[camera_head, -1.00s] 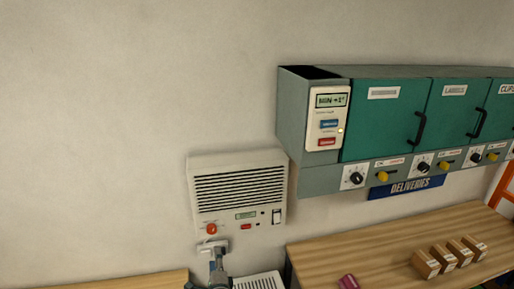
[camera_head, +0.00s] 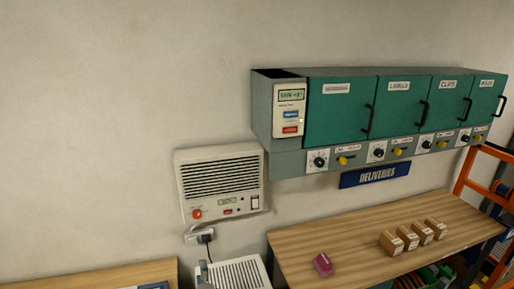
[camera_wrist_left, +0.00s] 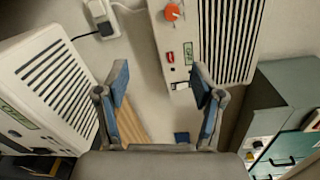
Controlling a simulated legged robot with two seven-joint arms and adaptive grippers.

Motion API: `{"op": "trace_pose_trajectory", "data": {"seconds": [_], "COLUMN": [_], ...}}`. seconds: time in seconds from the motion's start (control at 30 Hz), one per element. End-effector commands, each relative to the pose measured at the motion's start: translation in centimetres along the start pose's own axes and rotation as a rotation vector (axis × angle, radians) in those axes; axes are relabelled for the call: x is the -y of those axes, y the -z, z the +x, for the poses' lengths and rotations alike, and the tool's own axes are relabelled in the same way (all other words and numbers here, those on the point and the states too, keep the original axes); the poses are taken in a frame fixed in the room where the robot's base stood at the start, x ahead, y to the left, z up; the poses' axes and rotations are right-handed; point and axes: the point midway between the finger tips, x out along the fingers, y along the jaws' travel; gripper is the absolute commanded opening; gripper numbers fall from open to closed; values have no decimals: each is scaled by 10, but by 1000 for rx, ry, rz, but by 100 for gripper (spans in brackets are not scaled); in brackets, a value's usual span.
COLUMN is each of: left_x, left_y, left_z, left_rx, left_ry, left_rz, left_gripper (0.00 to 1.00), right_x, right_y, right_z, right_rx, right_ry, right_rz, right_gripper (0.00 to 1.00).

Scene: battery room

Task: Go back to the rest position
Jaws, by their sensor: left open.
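My left gripper (camera_head: 203,271) shows only as a small part at the bottom edge of the head view, below the wall plug and in front of a white slatted unit. In the left wrist view its two blue-padded fingers (camera_wrist_left: 160,82) are spread apart, with nothing between them. A beige wall unit with a grille (camera_head: 220,182) hangs above it, with a red knob, small display and switch. It also shows at the top of the left wrist view (camera_wrist_left: 183,55). My right gripper is in neither view.
A white slatted unit (camera_head: 241,274) stands below the wall unit, beside a plug and socket (camera_head: 203,237). Green cabinets (camera_head: 341,108) hang at the right above a wooden bench (camera_head: 335,233) bearing several small boxes and a pink item (camera_head: 323,264). An orange frame (camera_head: 467,170) stands far right.

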Motion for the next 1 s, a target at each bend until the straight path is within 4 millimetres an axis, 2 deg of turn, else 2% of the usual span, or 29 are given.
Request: {"op": "trace_pose_trajectory", "data": {"seconds": [0.27,0.47,0.57,0.7,0.83,1.0], "left_x": [-52,-108,-141,-188,-216,-234], "left_y": [-10,-24,-33,-46,-56,-66], "left_z": [-31,-75,-108,-169,-224,-282], "left_rx": [10,41,73,147,225,317], "left_ry": [-159,-345,-471,-679,-847,-1011], "left_rz": [-201,-425,-564,-780,-940,-1081], "left_gripper": [68,68,68,68,68,68], "right_x": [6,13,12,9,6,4], "right_y": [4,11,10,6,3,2], "right_z": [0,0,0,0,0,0], "right_rx": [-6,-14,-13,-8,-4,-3], "right_ry": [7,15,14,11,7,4], "right_rz": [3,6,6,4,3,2], "right_gripper": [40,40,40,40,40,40]}}
